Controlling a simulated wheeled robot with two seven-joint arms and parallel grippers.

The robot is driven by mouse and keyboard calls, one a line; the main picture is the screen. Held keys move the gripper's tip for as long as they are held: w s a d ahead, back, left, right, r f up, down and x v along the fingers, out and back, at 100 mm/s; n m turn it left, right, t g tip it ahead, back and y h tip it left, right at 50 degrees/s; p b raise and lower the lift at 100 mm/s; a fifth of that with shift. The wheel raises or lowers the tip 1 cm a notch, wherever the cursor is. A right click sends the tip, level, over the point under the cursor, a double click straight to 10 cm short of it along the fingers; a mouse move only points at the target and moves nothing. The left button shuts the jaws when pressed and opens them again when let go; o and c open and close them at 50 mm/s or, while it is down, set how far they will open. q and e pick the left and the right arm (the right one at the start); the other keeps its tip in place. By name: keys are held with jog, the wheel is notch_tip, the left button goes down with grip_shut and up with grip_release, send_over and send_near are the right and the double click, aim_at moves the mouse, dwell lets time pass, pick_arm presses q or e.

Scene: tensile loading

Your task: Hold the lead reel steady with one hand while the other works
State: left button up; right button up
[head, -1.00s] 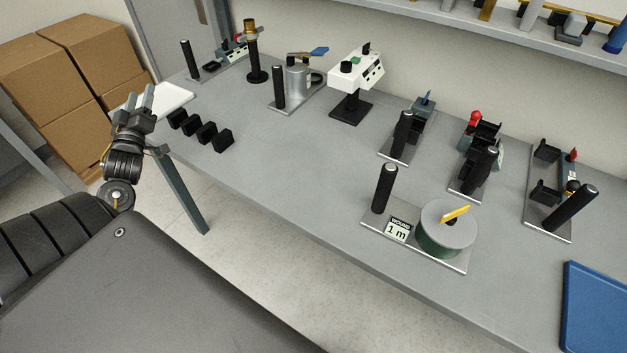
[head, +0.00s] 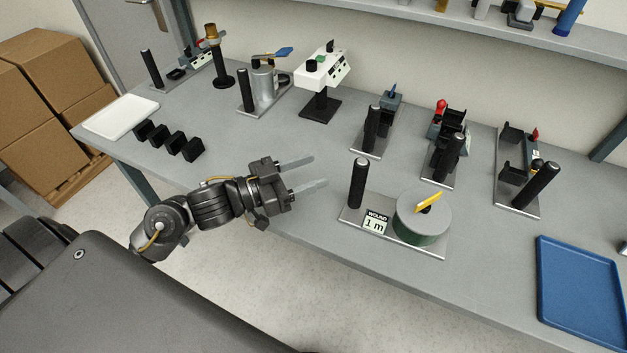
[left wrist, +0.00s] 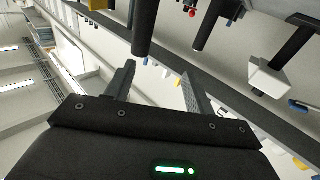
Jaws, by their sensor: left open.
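The lead reel (head: 424,215) is a grey-topped green drum with a yellow crank, on a metal plate with a label reading "WOUND 1 m" (head: 376,222). A black upright post (head: 357,183) stands at the plate's left end. My left gripper (head: 321,173) is open and empty, left of the post with its fingers pointing right towards it, not touching it. In the left wrist view its two fingers (left wrist: 158,85) are spread, and a dark post (left wrist: 145,28) shows beyond them. My right gripper is not in view.
Several black blocks (head: 168,138) and a white tray (head: 121,117) lie at the left of the table. Fixtures with black posts (head: 373,130) stand behind the reel. A blue tray (head: 583,290) lies at the right. The table left of the reel's plate is mostly clear.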

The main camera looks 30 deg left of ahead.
pick_arm(q)
jog(key=w+d+m+g+h, duration=0.1)
jog(key=w+d, duration=0.6)
jog(key=d, duration=0.3)
jog(key=shift+d+f, duration=0.15)
jog(key=shift+d, duration=0.2)
